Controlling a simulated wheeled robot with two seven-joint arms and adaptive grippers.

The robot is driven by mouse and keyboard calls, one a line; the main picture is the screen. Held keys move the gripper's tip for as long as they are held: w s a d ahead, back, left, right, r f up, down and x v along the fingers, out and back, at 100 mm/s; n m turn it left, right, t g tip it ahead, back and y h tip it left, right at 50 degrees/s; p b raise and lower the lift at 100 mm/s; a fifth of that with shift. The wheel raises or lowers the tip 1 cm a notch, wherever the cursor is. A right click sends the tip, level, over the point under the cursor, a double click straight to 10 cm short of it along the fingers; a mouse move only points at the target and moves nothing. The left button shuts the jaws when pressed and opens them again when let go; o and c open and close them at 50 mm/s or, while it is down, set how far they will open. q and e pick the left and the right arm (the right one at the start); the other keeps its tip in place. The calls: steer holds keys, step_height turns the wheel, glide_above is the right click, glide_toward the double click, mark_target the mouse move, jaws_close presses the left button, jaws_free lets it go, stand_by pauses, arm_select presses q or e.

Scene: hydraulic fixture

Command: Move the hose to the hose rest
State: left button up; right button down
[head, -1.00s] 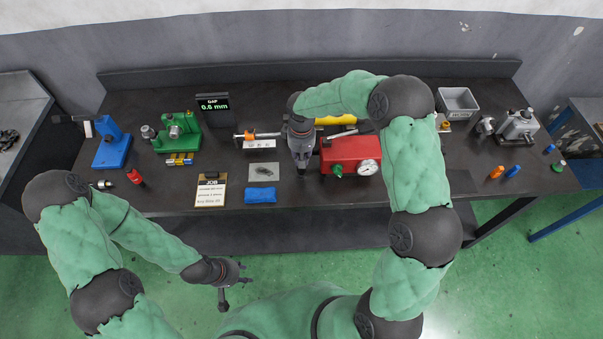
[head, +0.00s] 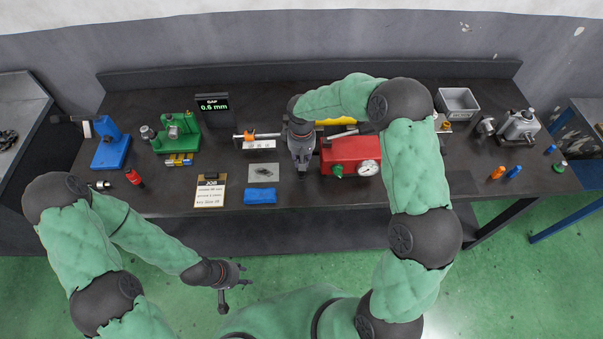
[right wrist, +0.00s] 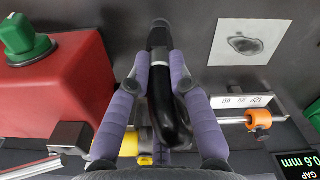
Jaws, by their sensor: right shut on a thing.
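My right gripper (head: 302,174) is over the middle of the bench, just left of the red pump box (head: 345,154). In the right wrist view its purple fingers (right wrist: 161,62) are shut on a black hose piece (right wrist: 165,105), whose dark end shows between the fingertips. The rest of the hose is hidden by the hand and arm. I cannot tell which thing is the hose rest. My left gripper (head: 238,287) is open and empty, low in front of the bench, over the floor.
Left of the right gripper are a labelled bar with an orange clip (head: 249,135) and a grey patterned card (head: 264,172). A blue cloth (head: 260,196) and a job clipboard (head: 210,192) lie in front. A yellow cylinder (head: 335,121) lies behind. A gap display (head: 213,106) stands at the back.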

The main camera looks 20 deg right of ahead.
steer(key=shift+f, duration=0.1)
stand_by(0.3)
steer(key=c, duration=1.1)
jaws_free()
steer(key=shift+o, duration=0.2)
step_height(320, 180, up, 12)
